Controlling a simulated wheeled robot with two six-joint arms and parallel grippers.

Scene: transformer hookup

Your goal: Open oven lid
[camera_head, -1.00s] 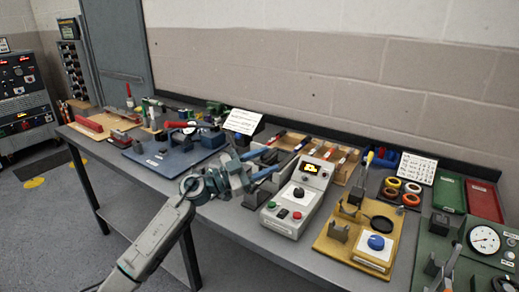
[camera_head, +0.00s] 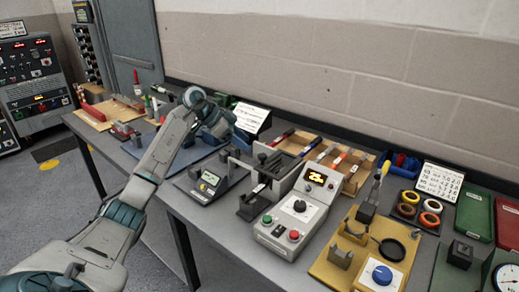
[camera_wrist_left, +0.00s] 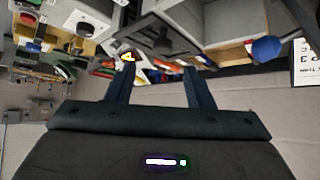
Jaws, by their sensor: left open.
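I cannot clearly make out an oven or its lid. A grey box-like fixture with a dark frame (camera_wrist_left: 205,30) shows at the top of the left wrist view, with a round blue knob (camera_wrist_left: 265,48) on its right. In the head view, my left arm hides much of that part of the bench. My left gripper (camera_head: 224,130) is over the back of the bench, in front of the white card. In the left wrist view, its two blue fingers (camera_wrist_left: 158,78) are apart with nothing held between them. My right gripper is not in view.
A white card (camera_head: 252,117) stands behind my left gripper. Tape rolls (camera_head: 430,205) and a green tray (camera_head: 474,211) are at right.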

